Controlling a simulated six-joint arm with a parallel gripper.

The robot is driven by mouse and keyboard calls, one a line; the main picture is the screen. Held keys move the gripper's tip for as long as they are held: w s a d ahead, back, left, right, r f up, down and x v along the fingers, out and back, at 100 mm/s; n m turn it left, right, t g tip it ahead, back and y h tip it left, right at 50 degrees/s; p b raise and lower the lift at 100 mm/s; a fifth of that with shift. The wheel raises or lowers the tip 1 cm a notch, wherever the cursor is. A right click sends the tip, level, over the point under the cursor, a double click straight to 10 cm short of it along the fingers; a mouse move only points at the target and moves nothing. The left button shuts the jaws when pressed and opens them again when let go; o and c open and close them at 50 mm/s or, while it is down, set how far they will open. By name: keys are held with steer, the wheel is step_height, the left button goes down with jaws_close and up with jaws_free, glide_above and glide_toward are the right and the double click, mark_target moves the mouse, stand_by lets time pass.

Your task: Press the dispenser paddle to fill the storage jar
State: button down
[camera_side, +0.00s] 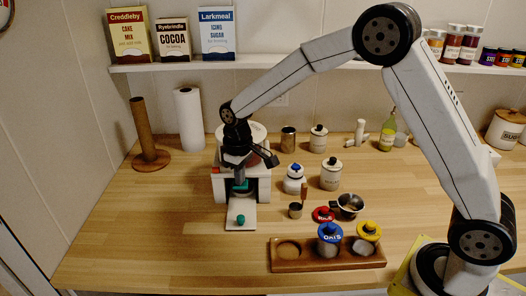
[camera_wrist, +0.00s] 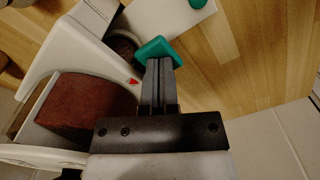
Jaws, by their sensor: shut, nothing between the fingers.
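The white dispenser (camera_side: 263,188) stands on the counter left of centre, with reddish-brown contents (camera_wrist: 85,112) behind its window in the wrist view. Its teal paddle (camera_wrist: 158,48) is right at my fingertips (camera_wrist: 160,68); the tips appear to touch it. In the side view the paddle (camera_side: 240,186) shows at the dispenser's front, below my gripper (camera_side: 240,178). My gripper is shut and empty, pointing down at the paddle. A dark round opening (camera_wrist: 124,46) shows beside the paddle; I cannot tell whether it is the storage jar. The fill level is hidden.
A white plate (camera_side: 241,210) with a teal knob (camera_side: 241,219) extends in front of the dispenser. A wooden tray (camera_side: 290,266) holds a blue-lidded oats jar (camera_side: 330,240) and a yellow-lidded jar (camera_side: 368,234). Canisters stand behind, to the right. The counter's left front is clear.

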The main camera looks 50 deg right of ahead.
steer(key=shift+f, duration=0.25)
steer(key=shift+r, duration=2.25)
steer(key=shift+s+d, duration=0.2)
steer(key=shift+s, duration=0.25)
steer(key=s+d+f+m+t, duration=0.1)
steer(key=s+d, duration=0.1)
steer(key=s, duration=0.7)
steer(key=s+d+f+m+t, duration=0.1)
steer(key=s+d+f+m, duration=0.1)
steer(key=s, duration=0.8)
steer(key=shift+s+d+f+t, duration=0.2)
steer(key=shift+d+t, duration=0.1)
steer(key=shift+d, duration=0.35)
steer(key=shift+w, duration=0.1)
